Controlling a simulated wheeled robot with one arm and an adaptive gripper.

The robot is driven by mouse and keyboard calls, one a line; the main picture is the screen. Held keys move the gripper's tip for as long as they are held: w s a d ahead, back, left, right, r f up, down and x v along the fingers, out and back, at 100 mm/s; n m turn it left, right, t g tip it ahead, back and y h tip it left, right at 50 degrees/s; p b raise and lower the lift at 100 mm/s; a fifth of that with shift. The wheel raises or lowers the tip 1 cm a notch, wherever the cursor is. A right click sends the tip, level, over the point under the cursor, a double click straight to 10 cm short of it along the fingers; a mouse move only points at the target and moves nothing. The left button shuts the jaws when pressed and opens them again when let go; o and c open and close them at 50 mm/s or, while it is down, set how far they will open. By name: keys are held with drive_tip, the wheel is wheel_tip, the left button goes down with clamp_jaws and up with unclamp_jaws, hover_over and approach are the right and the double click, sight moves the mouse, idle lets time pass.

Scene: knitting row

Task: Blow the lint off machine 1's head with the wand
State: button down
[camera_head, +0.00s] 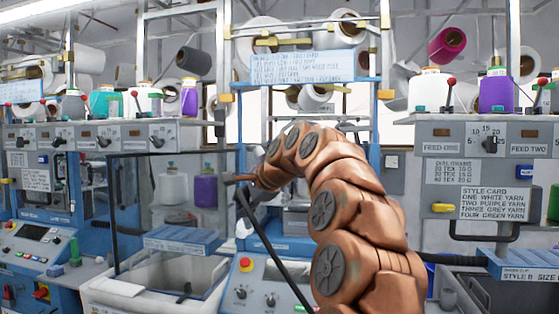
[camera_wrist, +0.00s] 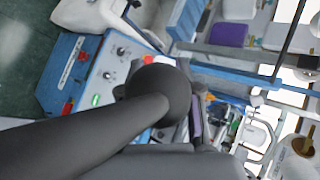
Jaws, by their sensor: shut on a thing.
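My gripper (camera_head: 243,190) is at the end of my copper arm, in front of the middle blue-framed machine (camera_head: 376,140). It is small and dark here, and its fingers are hard to make out. It is shut on the wand, whose thin black length (camera_head: 275,252) slants down to the right in front of the control panel. In the wrist view a large dark grey rod (camera_wrist: 90,135) runs from lower left to a rounded dark end, likely wand or gripper parts up close. I cannot tell which machine is machine 1. No lint can be made out, and my arm hides part of the middle machine.
A control panel (camera_head: 262,275) with a red button stands low in the middle; it also shows in the wrist view (camera_wrist: 105,75). A white bin (camera_head: 150,290) stands to its left. Yarn cones line shelves left and right. A style card (camera_head: 494,204) hangs on the right machine.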

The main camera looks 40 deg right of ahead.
drive_tip(key=s+d+r+m+h, duration=0.2)
drive_tip(key=s+d+r+h, duration=0.2)
drive_tip(key=s+r, duration=0.65)
drive_tip(key=w+d+f, duration=0.5)
drive_tip(key=w+d, duration=0.4)
drive_tip(key=d, duration=0.3)
drive_tip(key=shift+w+f+t, duration=0.15)
drive_tip(key=shift+f+t, duration=0.15)
drive_tip(key=shift+t, duration=0.1)
drive_tip(key=shift+a, duration=0.1)
idle(1.8)
drive_tip(key=s+a+r+b, duration=0.3)
drive_tip(key=s+a, duration=0.5)
drive_tip(key=a, duration=0.3)
drive_tip(key=shift+a, duration=0.2)
idle(0.7)
idle(0.5)
